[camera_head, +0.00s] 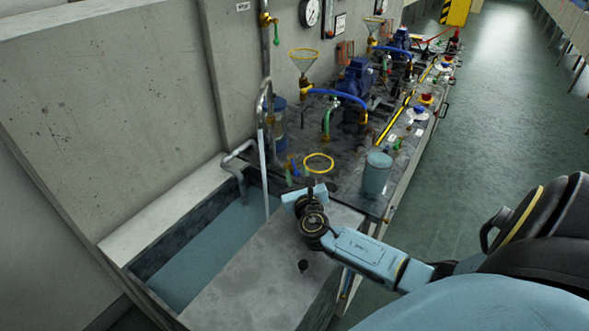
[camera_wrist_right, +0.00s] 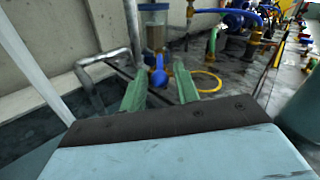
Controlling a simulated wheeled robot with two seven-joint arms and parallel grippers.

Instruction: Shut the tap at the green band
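My right gripper (camera_head: 299,178) reaches over the near end of the bench by the trough. In the right wrist view its two green fingers (camera_wrist_right: 158,76) are apart, with nothing seen clamped between them. A blue tap lever (camera_wrist_right: 158,73) shows between and just beyond the fingertips, below a clear cylinder with brown contents (camera_wrist_right: 155,28); I cannot tell whether they touch the lever. I cannot make out a green band on this tap. A green lever (camera_head: 276,40) hangs on the upper wall pipe. My left gripper is not in view.
A water-filled trough (camera_head: 128,268) lies left of my right arm, with a bent grey pipe (camera_head: 232,158) over its edge. A yellow ring (camera_head: 318,163) lies on the bench, and a grey-blue bucket (camera_head: 376,174) stands to its right. Blue pumps (camera_head: 354,80) and hoses crowd farther back.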

